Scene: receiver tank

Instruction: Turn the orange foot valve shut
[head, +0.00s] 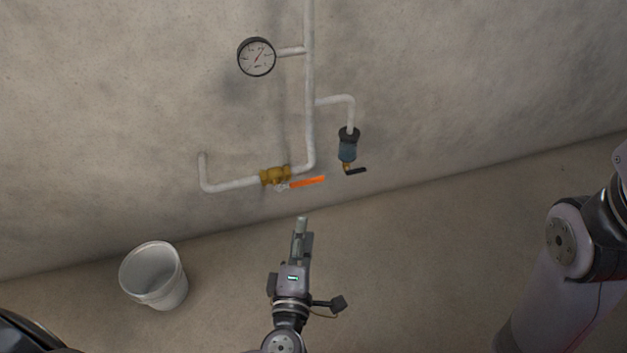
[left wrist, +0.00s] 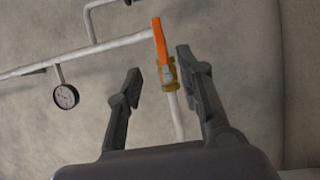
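The orange valve handle (head: 307,182) sticks out to the right from the brass valve body (head: 275,175) on the low pipe near the foot of the wall. In the left wrist view the orange handle (left wrist: 160,44) and brass body (left wrist: 169,76) show between and beyond my fingers. My left gripper (head: 302,224) is below the handle in the head view, apart from it. In the left wrist view the left gripper (left wrist: 158,75) has its two fingers spread, with nothing between them. My right gripper is out of view.
A pressure gauge (head: 256,57) sits on a side branch of the white pipe (head: 309,90). A blue-grey drain fitting (head: 348,147) with a small dark lever (head: 355,170) hangs right of the valve. A white bucket (head: 154,275) stands on the floor at left. My right arm shows at right.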

